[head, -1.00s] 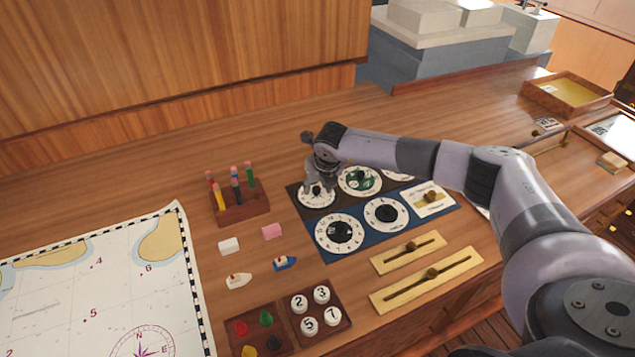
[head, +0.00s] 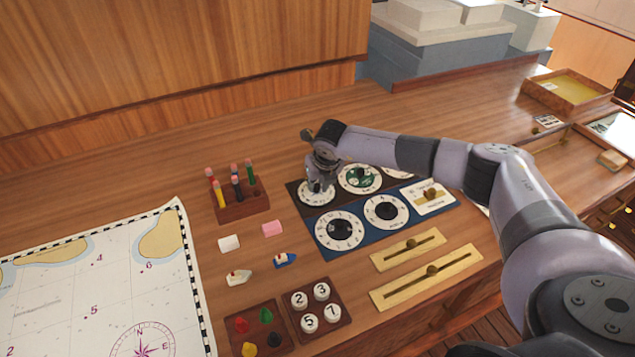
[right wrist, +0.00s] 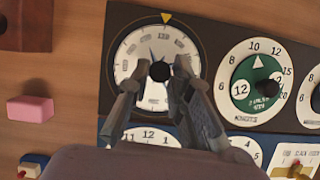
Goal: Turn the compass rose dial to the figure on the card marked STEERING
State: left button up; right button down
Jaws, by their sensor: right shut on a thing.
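The compass rose dial (head: 316,200) is the round white dial at the far left corner of the dark dial panel. In the right wrist view its white face (right wrist: 135,50) shows small printing and part of a star, with a yellow triangle above its top edge. My right gripper (right wrist: 162,74) is over the dial's middle, its fingers shut on the dark centre knob. In the head view the right gripper (head: 321,182) hides much of the dial. My left gripper is not in view. No card's STEERING lettering can be read.
A green-centred dial (head: 359,178) sits just right. Two dials on a blue panel (head: 362,237) lie nearer. A pencil block (head: 243,210) and pink eraser (head: 272,229) are left. Brass sliders (head: 425,273) lie in front. A small card (head: 548,121) is far right, unreadable.

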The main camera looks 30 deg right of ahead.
jog(key=n+y+b, duration=0.1)
jog(key=n+b, duration=0.1)
jog(key=b, duration=0.1)
jog(key=shift+d+f, duration=0.15)
jog(key=shift+f, duration=0.05)
jog(key=n+b, duration=0.2)
jog(key=shift+y+b, duration=0.3)
jog(key=shift+y, duration=0.1)
jog(key=shift+w+d+r+n+y+b, duration=0.1)
jog(key=shift+r+n+y+b, duration=0.2)
jog(key=shift+n+b, duration=0.55)
jog(key=c, duration=1.4)
grip_release()
jog(key=shift+f, duration=0.1)
jog(key=shift+c, duration=0.2)
